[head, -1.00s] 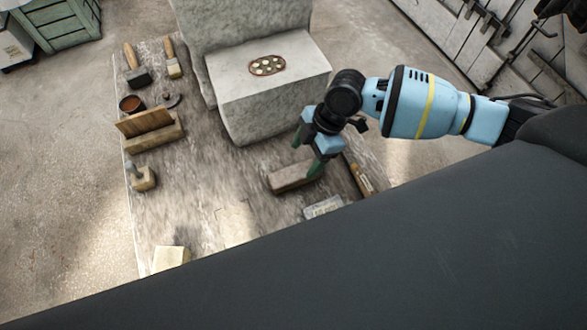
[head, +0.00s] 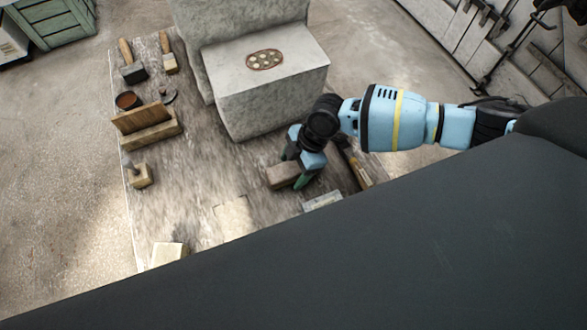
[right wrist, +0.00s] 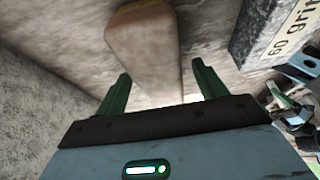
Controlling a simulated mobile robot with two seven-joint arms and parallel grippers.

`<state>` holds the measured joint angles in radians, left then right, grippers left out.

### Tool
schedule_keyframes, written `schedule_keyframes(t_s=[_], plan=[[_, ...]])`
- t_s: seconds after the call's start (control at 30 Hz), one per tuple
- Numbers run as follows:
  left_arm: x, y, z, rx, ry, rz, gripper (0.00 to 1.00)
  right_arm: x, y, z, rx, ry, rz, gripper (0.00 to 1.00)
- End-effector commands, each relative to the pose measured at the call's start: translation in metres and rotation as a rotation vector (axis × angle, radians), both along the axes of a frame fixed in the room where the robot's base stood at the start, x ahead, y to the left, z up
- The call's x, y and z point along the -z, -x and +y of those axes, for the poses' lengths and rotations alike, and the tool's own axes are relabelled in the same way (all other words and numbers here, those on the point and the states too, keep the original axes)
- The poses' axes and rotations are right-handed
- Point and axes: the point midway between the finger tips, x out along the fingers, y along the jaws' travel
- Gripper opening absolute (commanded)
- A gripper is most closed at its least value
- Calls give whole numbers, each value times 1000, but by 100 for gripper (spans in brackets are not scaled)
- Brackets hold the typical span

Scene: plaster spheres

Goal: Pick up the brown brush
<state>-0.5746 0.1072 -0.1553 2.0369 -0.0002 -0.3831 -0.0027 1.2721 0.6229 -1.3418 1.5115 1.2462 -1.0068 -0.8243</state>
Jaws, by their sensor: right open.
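The brown brush (head: 283,175) appears to be the brown oblong block lying on the worn board, in front of the grey stone block. Its right end is partly hidden by my right gripper (head: 297,168). In the right wrist view the brown brush (right wrist: 148,48) extends away from me, its near end between the lines of the two green fingers. The right gripper (right wrist: 160,75) is open and holds nothing. I cannot tell whether a finger touches the brush. My left gripper is not in view.
A "60 grit" block (head: 322,201) lies close by on the board. A long-handled tool (head: 358,170) lies to the right. The grey stone block (head: 270,95) stands behind. Two wooden-handled brushes (head: 131,62) (head: 168,55) lie at the far left.

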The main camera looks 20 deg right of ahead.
Motion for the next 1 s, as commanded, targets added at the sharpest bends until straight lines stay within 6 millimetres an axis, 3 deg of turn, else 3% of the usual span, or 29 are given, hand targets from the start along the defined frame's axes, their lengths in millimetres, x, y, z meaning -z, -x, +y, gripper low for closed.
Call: schedule_keyframes(t_s=[0.13, 0.5, 0.77, 1.0], plan=[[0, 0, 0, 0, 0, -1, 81, 0, 0, 0, 0, 0, 0, 68], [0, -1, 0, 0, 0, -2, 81, -1, 0, 0, 0, 0, 0, 20], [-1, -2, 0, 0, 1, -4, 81, -3, 0, 0, 0, -1, -1, 20], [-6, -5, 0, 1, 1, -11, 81, -36, -1, 1, -1, -3, -6, 20]])
